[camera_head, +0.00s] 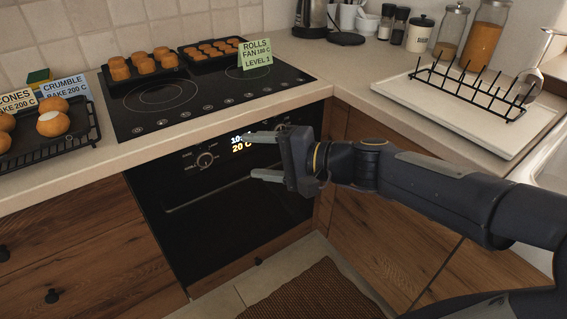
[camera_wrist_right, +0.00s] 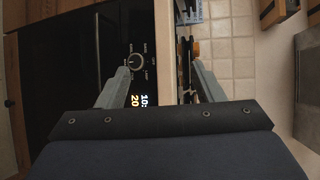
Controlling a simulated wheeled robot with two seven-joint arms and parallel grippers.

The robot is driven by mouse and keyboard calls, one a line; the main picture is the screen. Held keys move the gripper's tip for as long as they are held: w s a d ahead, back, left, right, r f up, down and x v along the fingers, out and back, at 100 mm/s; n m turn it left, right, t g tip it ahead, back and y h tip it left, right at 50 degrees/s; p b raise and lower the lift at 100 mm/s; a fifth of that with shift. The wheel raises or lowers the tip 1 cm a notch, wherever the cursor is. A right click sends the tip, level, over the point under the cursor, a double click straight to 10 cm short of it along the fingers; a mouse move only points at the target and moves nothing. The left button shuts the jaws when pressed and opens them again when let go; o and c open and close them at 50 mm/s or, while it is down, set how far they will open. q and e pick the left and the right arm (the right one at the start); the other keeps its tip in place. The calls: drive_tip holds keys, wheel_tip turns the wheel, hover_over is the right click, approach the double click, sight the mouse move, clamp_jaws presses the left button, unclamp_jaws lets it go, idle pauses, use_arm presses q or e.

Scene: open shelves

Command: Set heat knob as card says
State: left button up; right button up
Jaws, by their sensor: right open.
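The black oven (camera_head: 180,215) has a lit display (camera_head: 239,144) reading 20 C on its lower line. A round knob (camera_head: 205,160) with markings around it sits left of the display; this knob also shows in the right wrist view (camera_wrist_right: 136,62). The heat knob cannot be told apart; the panel right of the display is hidden by my right gripper. A green card (camera_head: 256,54) reads ROLLS, FAN 180 C, LEVEL 1. My right gripper (camera_head: 251,156) is open and empty, in front of the panel near the display. My left gripper is out of view.
Two trays of rolls (camera_head: 143,66) stand on the black hob (camera_head: 200,98). A blue card (camera_head: 64,88) reads CRUMBLE, BAKE 200 C; a cream card (camera_head: 18,101) reads BAKE 200 C. A black rack (camera_head: 470,88) stands on the right counter. A mat (camera_head: 315,297) lies on the floor.

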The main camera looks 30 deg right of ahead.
drive_tip(key=w+d+f+m+t+h+b, duration=0.35)
drive_tip(key=w+d+f+m+b, duration=0.2)
drive_tip(key=d, duration=0.35)
drive_tip(key=w+d+f+m+t+h+b, duration=0.2)
drive_tip(key=w+d+f+m+h+b, duration=0.25)
drive_tip(key=w+d+f+m, duration=0.35)
drive_tip(key=shift+n+h, duration=0.3)
drive_tip(key=shift+n, duration=0.25)
drive_tip(key=w, duration=0.2)
drive_tip(key=w+r, duration=0.1)
drive_tip(key=w, duration=0.2)
drive_tip(key=shift+w+r, duration=0.15)
drive_tip(key=shift+r, duration=0.05)
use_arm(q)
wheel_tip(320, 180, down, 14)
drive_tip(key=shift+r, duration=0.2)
use_arm(e)
drive_tip(key=shift+c, duration=0.3)
drive_tip(key=c, duration=0.9)
